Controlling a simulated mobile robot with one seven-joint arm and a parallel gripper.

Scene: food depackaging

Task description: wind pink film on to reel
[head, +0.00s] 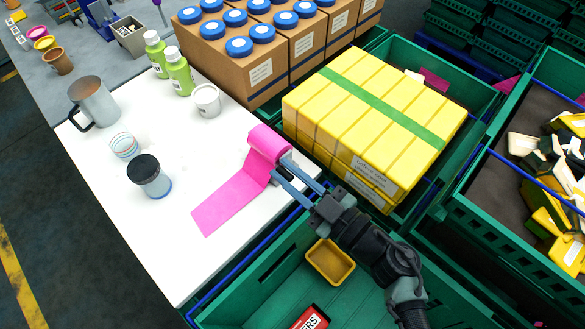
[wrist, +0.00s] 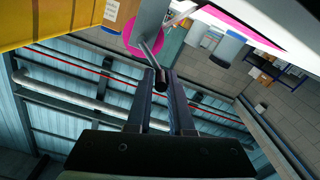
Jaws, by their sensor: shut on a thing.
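A reel of pink film (head: 265,145) stands at the right edge of the white table. A flat strip of the pink film (head: 232,203) runs from it toward the lower left across the table top. My gripper (head: 279,170) reaches in from the lower right, beside the reel's near side. In the wrist view, the reel's round pink end (wrist: 118,38) shows with a grey crank (wrist: 150,32) in front of it. My gripper (wrist: 161,74) is shut on the crank's thin handle. The fingers partly hide where they meet it.
Yellow boxes (head: 370,110) stand close right of the reel. A green crate (head: 250,308) lies below.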

